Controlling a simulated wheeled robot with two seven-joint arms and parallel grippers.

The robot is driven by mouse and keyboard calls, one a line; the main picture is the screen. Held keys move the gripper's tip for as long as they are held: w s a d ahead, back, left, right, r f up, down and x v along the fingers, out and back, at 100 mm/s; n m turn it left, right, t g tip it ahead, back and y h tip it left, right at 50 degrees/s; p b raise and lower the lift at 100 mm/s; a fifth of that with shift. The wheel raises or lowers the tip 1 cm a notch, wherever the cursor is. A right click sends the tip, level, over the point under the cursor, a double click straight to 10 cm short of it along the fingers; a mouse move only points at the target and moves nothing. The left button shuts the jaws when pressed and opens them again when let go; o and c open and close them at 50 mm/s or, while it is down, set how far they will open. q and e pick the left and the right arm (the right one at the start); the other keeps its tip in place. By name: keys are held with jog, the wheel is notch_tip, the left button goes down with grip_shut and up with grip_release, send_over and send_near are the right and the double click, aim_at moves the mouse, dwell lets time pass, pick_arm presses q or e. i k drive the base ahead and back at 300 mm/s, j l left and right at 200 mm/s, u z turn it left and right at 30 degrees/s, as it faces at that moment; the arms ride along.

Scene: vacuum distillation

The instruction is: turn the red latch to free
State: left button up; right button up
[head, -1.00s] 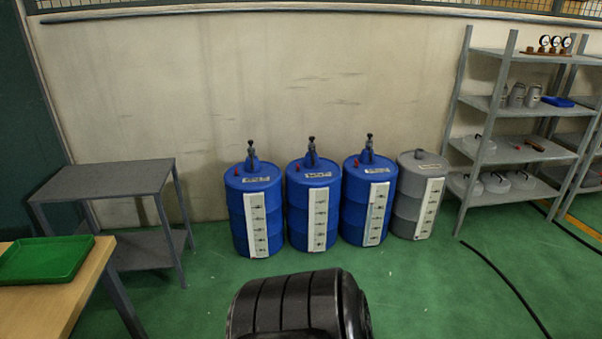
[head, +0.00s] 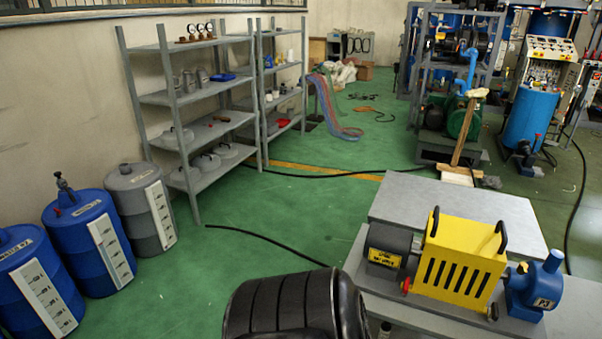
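A small red part (head: 405,286), which may be the red latch, shows at the lower left corner of a yellow slotted guard (head: 470,235) at the right. It is too small to tell which way it is turned. The guard has two black handles on top and sits between a grey motor (head: 388,250) and a blue pump (head: 537,284) marked P3. Neither of my grippers is in view.
The unit stands on a grey table (head: 455,208). Blue drums (head: 85,240) and a grey drum (head: 138,210) line the left wall, with grey shelving (head: 200,95) beyond. A blue tank (head: 535,120) stands behind.

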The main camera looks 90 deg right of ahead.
aim_at(408, 281)
jog(key=z, duration=3.55)
